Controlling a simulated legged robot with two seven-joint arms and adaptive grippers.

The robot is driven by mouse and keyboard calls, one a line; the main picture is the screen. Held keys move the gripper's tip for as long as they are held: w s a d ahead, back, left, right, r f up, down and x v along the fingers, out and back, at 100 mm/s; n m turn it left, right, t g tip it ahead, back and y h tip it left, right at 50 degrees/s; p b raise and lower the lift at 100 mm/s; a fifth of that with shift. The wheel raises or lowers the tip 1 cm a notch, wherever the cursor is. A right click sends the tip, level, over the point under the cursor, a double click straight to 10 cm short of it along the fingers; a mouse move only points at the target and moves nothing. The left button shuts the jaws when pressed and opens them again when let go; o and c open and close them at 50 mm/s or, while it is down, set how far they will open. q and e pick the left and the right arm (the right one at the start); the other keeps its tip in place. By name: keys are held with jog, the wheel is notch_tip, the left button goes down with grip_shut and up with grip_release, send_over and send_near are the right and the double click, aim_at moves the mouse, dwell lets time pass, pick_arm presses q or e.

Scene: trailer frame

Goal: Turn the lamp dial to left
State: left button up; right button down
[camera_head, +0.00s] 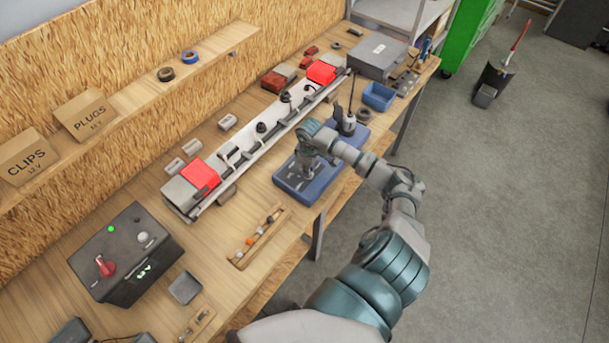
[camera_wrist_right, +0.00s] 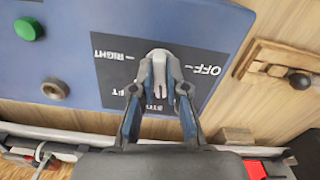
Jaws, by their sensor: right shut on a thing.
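The lamp dial (camera_wrist_right: 157,57) is a grey knob on a black plate (camera_wrist_right: 112,72) set in a blue control box (camera_wrist_right: 75,50). The plate shows upside-down labels, with RIGHT and OFF readable and others partly hidden by my fingers. My right gripper (camera_wrist_right: 160,90) is shut on the dial, a finger on each side. I cannot tell which label the dial points at. In the head view the blue box (camera_head: 287,187) lies on the bench near its front edge, with my right gripper (camera_head: 306,166) down over it. My left gripper is not in view.
A long lamp bar (camera_head: 262,147) with red lamps (camera_head: 200,176) lies behind the blue box. A parts tray (camera_head: 259,237) and a dark box (camera_head: 124,254) with a red knob stand to the left.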

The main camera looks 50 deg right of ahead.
jog(key=shift+d, duration=0.1)
jog(key=shift+m+p, duration=0.7)
jog(key=shift+p, duration=0.25)
jog(key=shift+w+a+f+m, duration=0.1)
jog(key=shift+a+m, duration=0.15)
jog(key=shift+m, duration=1.15)
jog(key=shift+d+m, duration=0.2)
jog(key=shift+m, duration=0.4)
jog(key=shift+d, duration=0.2)
